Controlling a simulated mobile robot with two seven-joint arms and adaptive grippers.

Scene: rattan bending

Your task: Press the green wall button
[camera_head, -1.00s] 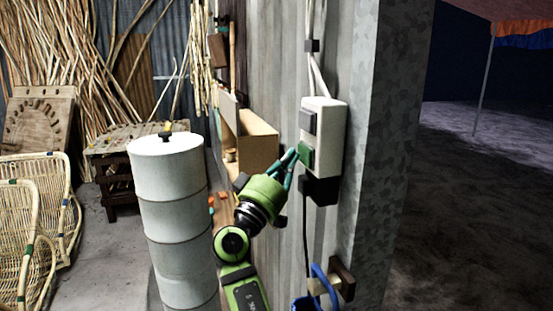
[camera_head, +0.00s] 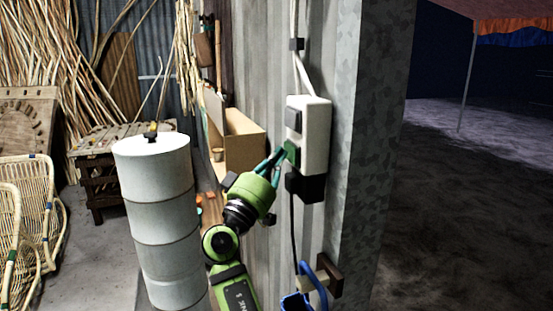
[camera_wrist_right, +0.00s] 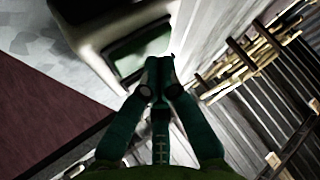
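The green button (camera_head: 291,152) is on the lower front of a white switch box (camera_head: 316,135) fixed to the corrugated wall. My right gripper (camera_head: 281,154) is at the button, its fingertips at or just short of the button's face; I cannot tell whether they touch. In the right wrist view the fingers (camera_wrist_right: 160,66) meet at their tips, shut with nothing between them. The green button (camera_wrist_right: 140,48) shows right behind the tips, partly hidden by them. My left gripper is not in view.
A grey switch (camera_head: 293,119) sits above the button and a dark box (camera_head: 305,186) below it. A wooden wall shelf (camera_head: 245,145) is left of the gripper. A white drum (camera_head: 160,210) stands left of my arm. A blue item (camera_head: 296,301) hangs low on the wall.

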